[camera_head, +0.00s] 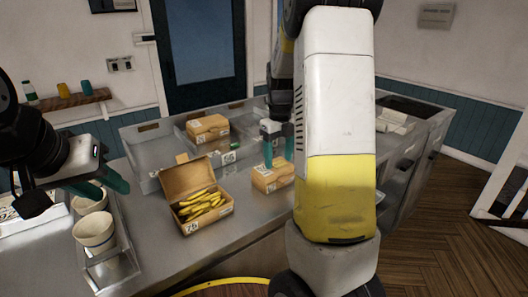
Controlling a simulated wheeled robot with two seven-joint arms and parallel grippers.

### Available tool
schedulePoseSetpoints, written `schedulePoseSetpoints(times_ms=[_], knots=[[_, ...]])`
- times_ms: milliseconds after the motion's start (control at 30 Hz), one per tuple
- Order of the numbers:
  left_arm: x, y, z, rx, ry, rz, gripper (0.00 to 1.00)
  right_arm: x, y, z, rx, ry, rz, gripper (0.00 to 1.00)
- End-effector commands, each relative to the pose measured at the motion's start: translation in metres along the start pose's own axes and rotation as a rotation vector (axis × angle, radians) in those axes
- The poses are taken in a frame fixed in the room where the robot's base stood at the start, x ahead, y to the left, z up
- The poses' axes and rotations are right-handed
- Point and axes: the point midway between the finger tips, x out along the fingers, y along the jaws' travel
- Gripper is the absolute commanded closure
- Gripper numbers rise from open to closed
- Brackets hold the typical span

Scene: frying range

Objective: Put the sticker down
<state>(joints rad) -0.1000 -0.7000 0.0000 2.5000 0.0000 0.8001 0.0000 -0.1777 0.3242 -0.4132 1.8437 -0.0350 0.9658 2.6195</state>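My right gripper (278,160) points down at a small closed cardboard box (277,178) with white labels on its side. Its two teal fingers look apart, with nothing visible between them; the fingertips are at or just above the box top. A white label with dark print (228,157) shows near the front edge of the metal tray; I cannot tell whether it is the sticker. My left gripper (106,191) is at the left, above the cups, with its teal fingers apart and empty. My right arm hides part of the counter.
An open cardboard box (199,203) of yellow, banana-like items stands on the counter. Another closed box (207,128) sits in the metal tray (147,150). White cups (95,232) stand in a rack at the left. Bare counter (160,255) lies in front of the open box.

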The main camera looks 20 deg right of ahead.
Motion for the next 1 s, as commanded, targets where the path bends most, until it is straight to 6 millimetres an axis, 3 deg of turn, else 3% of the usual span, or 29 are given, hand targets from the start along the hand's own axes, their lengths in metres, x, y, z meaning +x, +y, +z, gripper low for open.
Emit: schedulePoseSetpoints(times_ms=[267,700,1000], knots=[[0.0,0.0,0.0,0.0,0.0,0.0,0.64,-0.012,0.0,0.001,0.0,-0.003,-0.001,0.38],[0.0,0.0,0.0,0.0,0.0,0.0,0.64,-0.102,0.0,0.001,0.0,-0.004,-0.002,0.38],[0.0,0.0,0.0,0.0,0.0,0.0,0.64,-0.13,0.003,-0.003,-0.042,-0.012,0.004,0.38]])
